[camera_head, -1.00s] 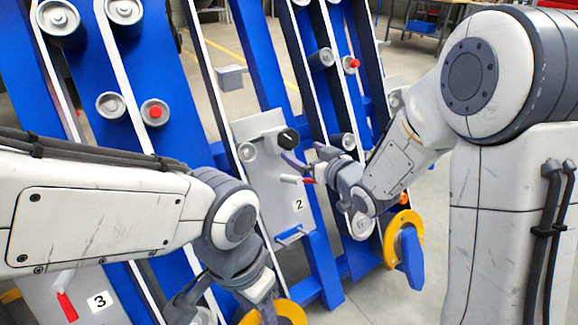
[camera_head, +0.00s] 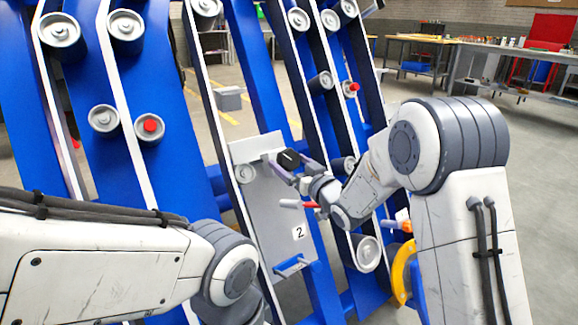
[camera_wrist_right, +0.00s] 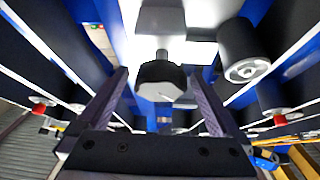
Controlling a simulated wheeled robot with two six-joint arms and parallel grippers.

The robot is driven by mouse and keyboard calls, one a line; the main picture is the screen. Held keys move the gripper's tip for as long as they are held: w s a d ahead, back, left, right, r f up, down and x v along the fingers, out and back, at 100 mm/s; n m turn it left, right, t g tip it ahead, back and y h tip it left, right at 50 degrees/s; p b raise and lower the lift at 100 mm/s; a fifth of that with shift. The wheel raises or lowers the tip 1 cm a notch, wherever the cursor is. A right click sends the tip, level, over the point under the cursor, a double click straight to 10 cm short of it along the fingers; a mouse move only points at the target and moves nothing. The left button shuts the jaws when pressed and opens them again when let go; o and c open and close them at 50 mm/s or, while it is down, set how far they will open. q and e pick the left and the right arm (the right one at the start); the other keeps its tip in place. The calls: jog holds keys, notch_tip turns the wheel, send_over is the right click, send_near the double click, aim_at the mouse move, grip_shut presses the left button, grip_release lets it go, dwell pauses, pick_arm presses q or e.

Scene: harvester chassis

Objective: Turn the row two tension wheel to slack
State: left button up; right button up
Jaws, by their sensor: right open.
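The row two plate (camera_head: 270,212) is a light grey panel marked 2. A black round knob with a white mark, which I take for the tension wheel (camera_head: 288,159), sticks out near its top. My right gripper (camera_head: 294,168) is at the knob, fingers either side of it. In the right wrist view the wheel (camera_wrist_right: 162,82) sits between the two open fingers of my right gripper (camera_wrist_right: 159,76), with gaps on both sides. A red-tipped lever (camera_head: 300,204) is below my right gripper. My left arm comes in at lower left; its gripper is out of frame.
Blue slanted row frames (camera_head: 165,215) with white belts and grey rollers (camera_head: 103,119) stand close around both arms. A yellow ring (camera_head: 401,272) is at lower right, partly behind my right arm. Workbenches (camera_head: 520,65) stand far back right, with open floor before them.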

jog(key=shift+w+a, duration=0.3)
jog(key=shift+w, duration=0.1)
jog(key=c, duration=1.3)
jog(key=shift+d, duration=0.1)
